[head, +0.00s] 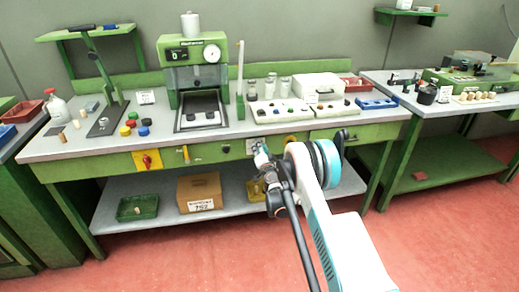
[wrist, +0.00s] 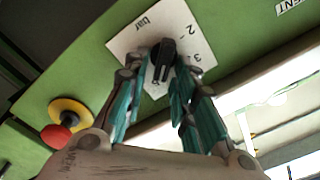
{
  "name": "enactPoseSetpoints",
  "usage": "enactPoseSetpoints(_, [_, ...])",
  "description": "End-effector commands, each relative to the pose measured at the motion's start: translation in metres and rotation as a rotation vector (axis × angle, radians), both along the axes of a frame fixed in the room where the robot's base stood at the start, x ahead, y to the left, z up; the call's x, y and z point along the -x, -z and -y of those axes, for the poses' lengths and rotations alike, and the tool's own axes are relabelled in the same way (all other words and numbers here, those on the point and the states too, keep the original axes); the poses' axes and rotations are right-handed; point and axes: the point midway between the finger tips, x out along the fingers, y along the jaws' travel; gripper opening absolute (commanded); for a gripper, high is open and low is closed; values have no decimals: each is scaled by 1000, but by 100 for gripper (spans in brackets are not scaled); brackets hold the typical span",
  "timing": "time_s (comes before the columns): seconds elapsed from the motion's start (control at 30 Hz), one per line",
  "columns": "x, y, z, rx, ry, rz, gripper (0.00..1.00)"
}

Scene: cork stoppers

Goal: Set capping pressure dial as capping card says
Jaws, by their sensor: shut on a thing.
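The dial is a black knob (wrist: 163,55) on a white scale plate (wrist: 140,37) fixed to the green bench front. The plate reads "bar", with 2 and 3 visible; its lower part is hidden by my fingers. My gripper (wrist: 160,82) is shut on the black knob, with a teal-padded finger on either side. In the head view my gripper (head: 262,153) is at the bench front, and it and my arm mostly hide the dial. A small white card (head: 145,97) stands on the bench left of the press; I cannot read it or tell whether it is the capping card.
A red button on a yellow disc (wrist: 70,110) is left of the dial in the wrist view. The green capping press (head: 195,75) stands on the bench above. A yellow panel with a red switch (head: 147,160) is further left. A cardboard box (head: 199,191) sits on the lower shelf.

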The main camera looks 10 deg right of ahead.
Motion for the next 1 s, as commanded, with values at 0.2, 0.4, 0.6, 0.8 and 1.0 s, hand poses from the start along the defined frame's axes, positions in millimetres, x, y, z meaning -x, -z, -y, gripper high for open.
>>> enactPoseSetpoints(0.2, [1, 1, 1, -31, 0, 0, 1])
enactPoseSetpoints(0.4, [1, 1, 1, -35, 1, 1, 1])
enactPoseSetpoints(0.6, [1, 2, 1, -34, 1, 1, 29])
enactPoseSetpoints(0.8, [1, 1, 1, -34, 1, 1, 32])
enactPoseSetpoints(1.0, [3, 1, 1, -34, 0, 0, 32])
